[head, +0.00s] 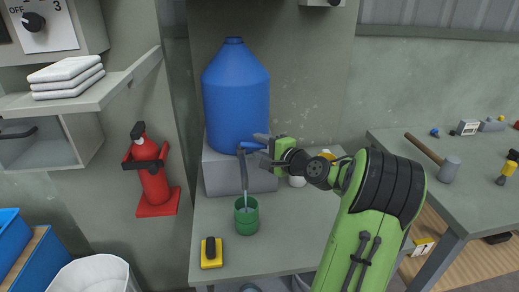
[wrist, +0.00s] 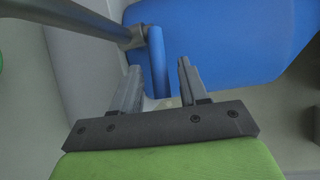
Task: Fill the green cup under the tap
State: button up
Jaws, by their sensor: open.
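The green cup (head: 246,222) stands upright on the bench, below the tap's long grey spout (head: 243,172). A thin pale streak, which looks like running water, goes from the spout end into the cup. The tap's blue handle (head: 252,146) sticks out at the top of the spout, in front of the blue water jug (head: 236,90). My gripper (head: 265,148) is open beside the handle. In the wrist view the blue handle (wrist: 158,62) lies just ahead of and between the spread fingers of my gripper (wrist: 160,72). I cannot tell if they touch it.
The jug rests on a grey block (head: 222,176). A yellow-and-black item (head: 211,253) lies on the bench in front of the cup. A red fire extinguisher (head: 150,172) hangs at left. A mallet (head: 446,164) lies on the right table.

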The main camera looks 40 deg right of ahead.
jog(key=shift+w, duration=0.5)
grip_shut()
